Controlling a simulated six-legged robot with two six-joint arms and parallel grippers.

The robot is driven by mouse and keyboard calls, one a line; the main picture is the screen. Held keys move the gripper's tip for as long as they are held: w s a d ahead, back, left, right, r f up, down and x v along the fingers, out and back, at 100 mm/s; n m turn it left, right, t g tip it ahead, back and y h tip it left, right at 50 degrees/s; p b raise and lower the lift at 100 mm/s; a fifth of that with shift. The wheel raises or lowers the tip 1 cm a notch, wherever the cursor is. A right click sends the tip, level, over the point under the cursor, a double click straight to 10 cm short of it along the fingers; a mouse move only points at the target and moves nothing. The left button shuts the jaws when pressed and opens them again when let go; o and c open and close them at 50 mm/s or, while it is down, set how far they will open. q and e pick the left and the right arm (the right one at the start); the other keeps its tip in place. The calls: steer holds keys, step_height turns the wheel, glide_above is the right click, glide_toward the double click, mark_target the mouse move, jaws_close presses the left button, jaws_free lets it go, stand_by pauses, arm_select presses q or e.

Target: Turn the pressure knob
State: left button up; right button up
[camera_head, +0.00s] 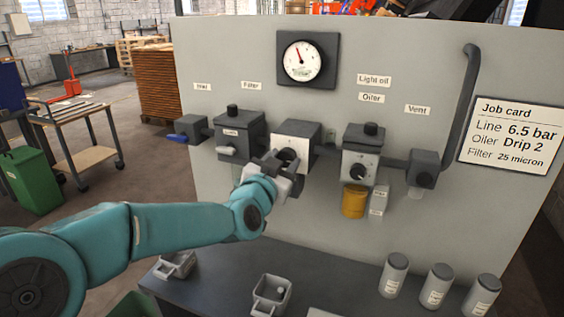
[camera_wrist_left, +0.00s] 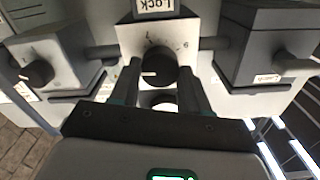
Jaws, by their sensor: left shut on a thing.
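The pressure knob (camera_head: 289,154) is a dark round knob on the pale front face of the middle block (camera_head: 298,132) on the panel. My left gripper (camera_head: 277,165) is at this block, its fingers shut on the sides of the knob. In the left wrist view, the black knob (camera_wrist_left: 157,68) with a pale pointer mark sits between the two fingers of my left gripper (camera_wrist_left: 160,82), below a scale and a "Lock" label. The round gauge (camera_head: 302,60) above has a red needle pointing up and slightly left. My right gripper is not in view.
The filter block (camera_head: 238,133) stands left of the knob, the oiler block (camera_head: 361,152) with an amber bowl (camera_head: 354,201) to the right. A job card (camera_head: 511,135) reads "Line 6.5 bar". Several grey canisters and small trays (camera_head: 271,296) stand on the bench below.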

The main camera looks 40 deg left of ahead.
arm_select(q)
steer(key=shift+m, duration=0.6)
steer(key=o, duration=1.1)
steer(key=shift+w+f, duration=0.1)
steer(key=shift+c, duration=0.2)
steer(key=shift+s+d, duration=0.1)
steer(key=shift+s, duration=0.45)
steer(key=b+v, duration=0.1)
steer(key=v, duration=1.4)
steer(key=shift+s+d, duration=0.1)
steer(key=shift+d, duration=0.05)
